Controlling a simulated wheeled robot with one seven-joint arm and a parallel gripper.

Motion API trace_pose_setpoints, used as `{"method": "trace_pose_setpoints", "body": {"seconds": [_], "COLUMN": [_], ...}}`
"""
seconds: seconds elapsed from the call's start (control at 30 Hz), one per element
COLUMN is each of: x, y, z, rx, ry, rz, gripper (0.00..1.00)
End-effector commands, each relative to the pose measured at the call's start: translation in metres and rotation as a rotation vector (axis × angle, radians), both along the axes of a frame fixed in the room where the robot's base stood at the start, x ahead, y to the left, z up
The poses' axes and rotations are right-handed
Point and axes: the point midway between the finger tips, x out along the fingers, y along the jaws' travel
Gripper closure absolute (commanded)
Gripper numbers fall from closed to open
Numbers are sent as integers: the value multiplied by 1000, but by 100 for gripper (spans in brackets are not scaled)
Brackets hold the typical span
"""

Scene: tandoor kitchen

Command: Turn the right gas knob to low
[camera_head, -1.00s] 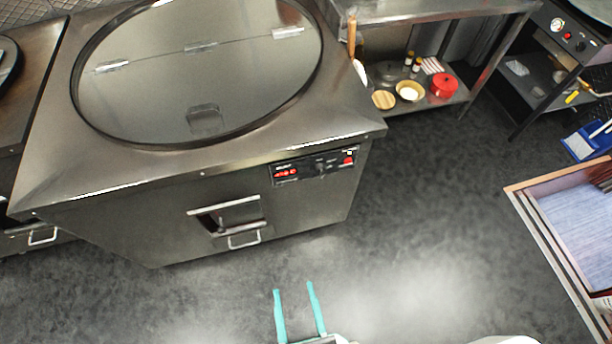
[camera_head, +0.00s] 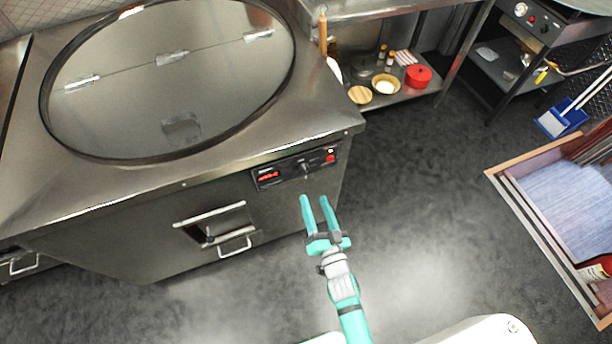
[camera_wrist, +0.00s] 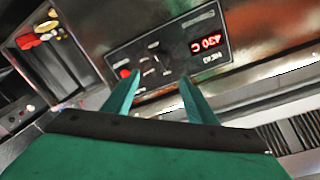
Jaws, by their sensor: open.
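The control panel (camera_head: 296,166) is on the front of the big steel tandoor cabinet, near its right corner. It has a red lit display (camera_head: 268,176) at left, a small dark knob (camera_head: 305,168) in the middle and a red button (camera_head: 330,158) at right. The wrist view shows the panel (camera_wrist: 200,22) upside down, with a dark knob (camera_wrist: 154,46) near its middle. Knob settings are too small to read. My gripper (camera_head: 314,197) is open and empty, just below and in front of the panel. Its fingertips (camera_wrist: 160,76) look apart from the knob.
A cabinet door handle (camera_head: 235,245) is left of my gripper. A low shelf with bowls and a red pot (camera_head: 418,76) stands behind right. Another unit with a gauge (camera_head: 521,9) and a black knob (camera_head: 545,28) is top right.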

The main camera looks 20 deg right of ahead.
Motion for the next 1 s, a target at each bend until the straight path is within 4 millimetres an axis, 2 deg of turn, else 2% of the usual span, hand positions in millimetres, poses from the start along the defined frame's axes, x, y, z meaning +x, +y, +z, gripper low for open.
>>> {"method": "trace_pose_setpoints", "body": {"seconds": [0.17, 0.53, 0.8, 1.0], "x": [20, 81, 102, 106], "y": [0, -3, -5, -5], "z": [1, 0, 0, 0], "rx": [4, 2, 1, 1], "ry": [-2, 0, 0, 0], "rz": [1, 1, 1, 0], "gripper": [48, 48, 48, 48]}}
